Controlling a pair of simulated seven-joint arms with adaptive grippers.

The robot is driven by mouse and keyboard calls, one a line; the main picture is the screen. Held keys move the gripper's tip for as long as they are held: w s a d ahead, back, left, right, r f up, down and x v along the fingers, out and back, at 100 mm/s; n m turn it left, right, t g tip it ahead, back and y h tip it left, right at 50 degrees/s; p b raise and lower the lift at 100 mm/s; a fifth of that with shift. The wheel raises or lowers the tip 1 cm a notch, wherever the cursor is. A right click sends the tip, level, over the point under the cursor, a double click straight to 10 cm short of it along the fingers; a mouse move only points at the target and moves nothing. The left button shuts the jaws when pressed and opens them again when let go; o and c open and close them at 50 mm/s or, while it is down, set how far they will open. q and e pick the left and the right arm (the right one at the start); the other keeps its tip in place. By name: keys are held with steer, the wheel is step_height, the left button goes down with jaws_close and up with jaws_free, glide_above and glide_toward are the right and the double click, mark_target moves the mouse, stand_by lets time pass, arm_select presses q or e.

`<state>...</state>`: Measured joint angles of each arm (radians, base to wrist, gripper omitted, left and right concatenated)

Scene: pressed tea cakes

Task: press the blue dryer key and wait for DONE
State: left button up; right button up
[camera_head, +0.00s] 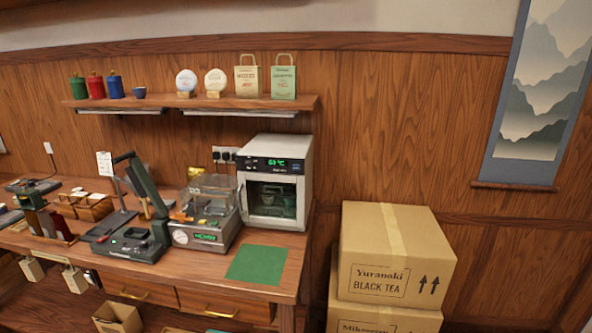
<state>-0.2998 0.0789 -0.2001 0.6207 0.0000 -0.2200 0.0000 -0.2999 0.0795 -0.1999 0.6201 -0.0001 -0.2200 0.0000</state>
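The dryer (305,180) is a white box with a glass door at the right end of the wooden bench. Its door looks shut, and something dark green shows dimly behind the glass. Its black top panel has a lit green display (277,163) that seems to read about 63 °C; I see no DONE on it. A small blue patch at the panel's right end looks like the blue key (296,168), too small to read. Neither of my grippers is in view.
Left of the dryer stand a machine with a clear cover (207,212) and a dark green lever press (137,243). A green mat (257,265) lies bare in front of the dryer. Cardboard boxes (390,255) are stacked right of the bench. A wall shelf (195,102) hangs above.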

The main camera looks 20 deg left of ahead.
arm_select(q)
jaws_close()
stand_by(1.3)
